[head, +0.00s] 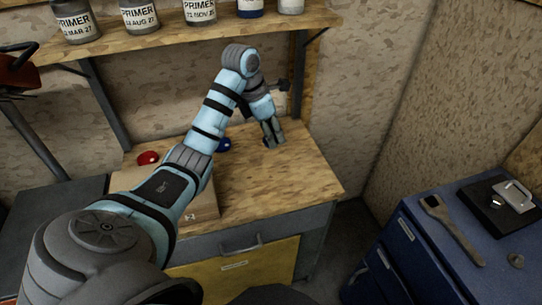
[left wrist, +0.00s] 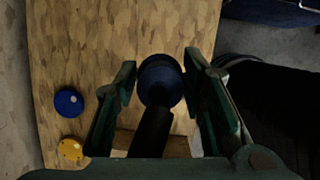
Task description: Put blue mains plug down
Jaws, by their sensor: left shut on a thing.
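My left gripper (head: 272,141) is over the right part of the wooden workbench top (head: 290,180), pointing down. In the left wrist view its two green fingers (left wrist: 160,84) stand on either side of a dark blue round thing with a black stem, which I take for the blue mains plug (left wrist: 161,76). The gripper is shut on it. In the head view the plug is hidden at the fingertips. I cannot tell whether it touches the bench top. My right gripper is not in view.
A blue round piece (head: 224,145) and a red one (head: 147,158) sit on the bench; a yellow one (left wrist: 70,149) shows in the wrist view. A pale brown box (head: 203,208) lies under my arm. A shelf (head: 180,37) with tins hangs above. The right bench area is clear.

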